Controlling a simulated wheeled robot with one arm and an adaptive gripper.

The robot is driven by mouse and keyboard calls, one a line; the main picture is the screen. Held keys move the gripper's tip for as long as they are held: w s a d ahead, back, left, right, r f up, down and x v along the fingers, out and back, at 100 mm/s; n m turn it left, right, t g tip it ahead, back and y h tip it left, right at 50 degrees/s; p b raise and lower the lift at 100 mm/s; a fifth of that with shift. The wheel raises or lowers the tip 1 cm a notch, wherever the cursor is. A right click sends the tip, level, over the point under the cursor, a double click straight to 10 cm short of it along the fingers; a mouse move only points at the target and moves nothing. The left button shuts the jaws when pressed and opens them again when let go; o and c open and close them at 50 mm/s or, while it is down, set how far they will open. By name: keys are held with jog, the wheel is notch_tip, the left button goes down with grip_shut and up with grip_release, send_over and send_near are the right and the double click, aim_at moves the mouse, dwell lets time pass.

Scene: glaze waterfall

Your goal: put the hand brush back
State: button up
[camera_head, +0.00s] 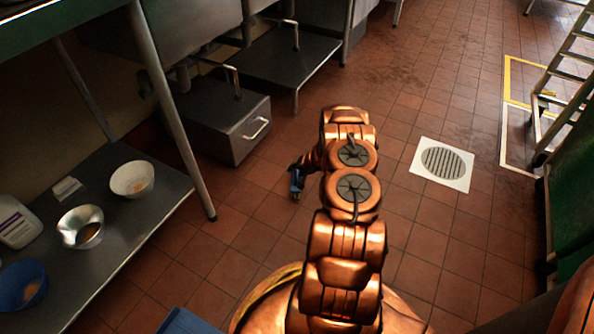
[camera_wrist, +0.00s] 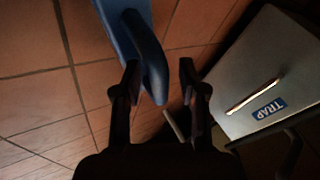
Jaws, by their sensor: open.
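The blue hand brush (camera_wrist: 150,55) shows in the wrist view as a long blue handle coming in from the top. Its rounded end is between the fingertips of my gripper (camera_wrist: 159,70), closer to the left finger. The fingers are apart, with a gap on the right side of the handle. Whether the left finger touches it I cannot tell. In the head view a small blue part of the brush (camera_head: 296,182) shows at my gripper (camera_head: 298,169), over the tiled floor. The rest of the brush is hidden or out of frame.
A metal box (camera_head: 215,118) with a handle, labelled TRAP in the wrist view (camera_wrist: 262,90), stands close to my gripper. Left is a steel shelf (camera_head: 160,195) with bowls. A floor drain (camera_head: 443,163) and open tiles lie right; a ladder (camera_head: 562,75) stands beyond.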

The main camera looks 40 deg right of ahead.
jog(key=shift+r, duration=0.15)
jog(key=p+v, duration=0.4)
jog(key=v, duration=0.8)
notch_tip(320, 180, up, 15)
jog(key=w+n+g+h, duration=0.2)
jog(key=w+h, duration=0.1)
jog(key=s+a+r+n+g+h, duration=0.1)
jog(key=s+a+r+n+g, duration=0.3)
jog(key=a+r, duration=0.75)
jog(key=s+a+r+n+g+y, duration=0.1)
jog(key=s+a+r, duration=0.3)
jog(key=s+a, duration=0.6)
jog(key=s+a+r+n+g+y, duration=0.2)
jog(key=s+a+r, duration=0.2)
jog(key=s+a, duration=0.7)
jog(key=s+a+r+n+g+y, duration=0.1)
jog(key=s+a+r, duration=0.4)
jog(key=s+a, duration=0.5)
jog(key=shift+s+a+n+g, duration=0.3)
jog(key=shift+a+n+g, duration=0.1)
jog(key=shift+n, duration=0.4)
jog(key=shift+r, duration=0.2)
